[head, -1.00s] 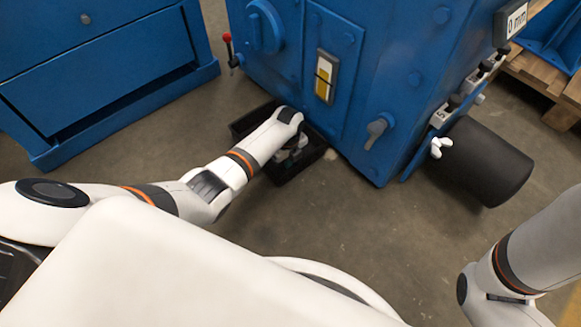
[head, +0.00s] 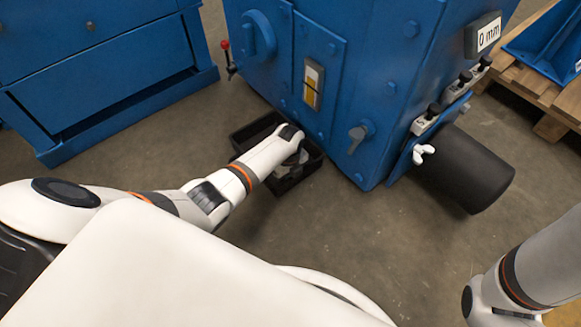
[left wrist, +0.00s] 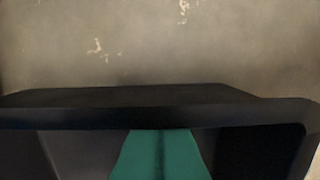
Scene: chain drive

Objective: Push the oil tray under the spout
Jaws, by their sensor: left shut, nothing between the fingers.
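The oil tray (head: 314,164) is a black, open, shallow box on the floor. It lies at the foot of the blue machine's front, left of the machine's near corner. My left gripper (head: 291,166) is down at the tray, mostly hidden by my own wrist. In the left wrist view its teal fingers (left wrist: 160,156) are shut and empty, in front of the dark tray wall (left wrist: 150,115). I cannot tell whether they touch it. A small tap with a red knob (head: 224,44) sits at the machine's left edge; its spout is not clearly seen. My right gripper is out of view.
The blue machine (head: 395,95) stands right behind the tray. A blue drawer cabinet (head: 110,95) stands at the left. A black cylinder (head: 465,172) sticks out at the machine's right. A wooden pallet (head: 545,95) is at the far right. The floor in front is clear.

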